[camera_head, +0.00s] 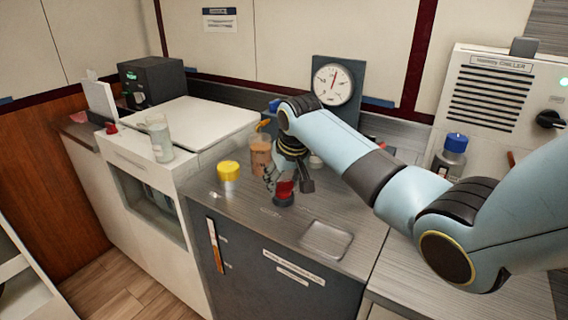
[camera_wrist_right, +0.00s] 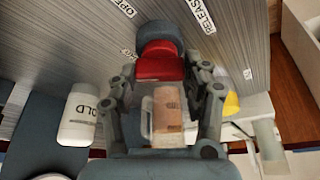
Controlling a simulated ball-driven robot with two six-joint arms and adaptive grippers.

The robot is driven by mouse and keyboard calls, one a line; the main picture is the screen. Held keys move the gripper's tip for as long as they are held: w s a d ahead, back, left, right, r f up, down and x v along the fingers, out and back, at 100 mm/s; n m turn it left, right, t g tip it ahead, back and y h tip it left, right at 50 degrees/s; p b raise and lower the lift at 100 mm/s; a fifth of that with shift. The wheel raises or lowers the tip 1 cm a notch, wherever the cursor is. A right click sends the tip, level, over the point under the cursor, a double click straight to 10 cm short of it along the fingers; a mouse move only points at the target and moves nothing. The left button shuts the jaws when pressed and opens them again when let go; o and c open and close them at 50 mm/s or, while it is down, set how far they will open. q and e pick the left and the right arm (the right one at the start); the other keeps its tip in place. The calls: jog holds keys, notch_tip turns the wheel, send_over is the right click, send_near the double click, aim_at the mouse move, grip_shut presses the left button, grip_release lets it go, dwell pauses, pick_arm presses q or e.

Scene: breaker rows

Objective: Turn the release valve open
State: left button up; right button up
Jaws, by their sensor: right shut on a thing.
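The release valve is a red handle (camera_head: 285,188) on a round dark grey base, standing on the metal counter below the gauge. In the right wrist view the red handle (camera_wrist_right: 160,64) lies between my fingers, its grey base beyond it. Labels reading "OPEN" (camera_wrist_right: 125,8) and "RELEASE" (camera_wrist_right: 202,14) are on the counter beside it. My right gripper (camera_head: 284,180) points down and is shut on the red handle; it also shows in the wrist view (camera_wrist_right: 165,78). The fingers partly hide the handle in the head view. My left gripper is not in view.
A clear pitcher with brownish contents (camera_head: 260,158) and a yellow-lidded jar (camera_head: 228,171) stand close left of the valve. A dial gauge (camera_head: 333,84) is behind. A shallow tray recess (camera_head: 326,239) lies in front. A blue-capped bottle (camera_head: 453,150) stands right.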

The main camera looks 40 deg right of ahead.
jog(key=shift+a+r+m+h+p, duration=0.1)
jog(key=shift+r+m+h+p, duration=0.2)
jog(key=shift+m+p, duration=0.6)
jog(key=m+h+p, duration=0.1)
jog(key=m, duration=0.1)
jog(key=shift+f+m+g, duration=0.15)
jog(key=shift+m+g, duration=0.15)
jog(key=shift+m, duration=0.1)
jog(key=m+p, duration=0.1)
jog(key=m, duration=0.1)
jog(key=shift+w+f+m+g+h, duration=0.1)
jog(key=shift+m+g+h, duration=0.2)
jog(key=shift+h, duration=0.1)
jog(key=shift+m+g+h+b, duration=0.4)
jog(key=shift+m+g, duration=0.2)
jog(key=shift+m, duration=1.2)
jog(key=o, duration=1.2)
jog(key=shift+c, duration=0.2)
jog(key=v, duration=1.2)
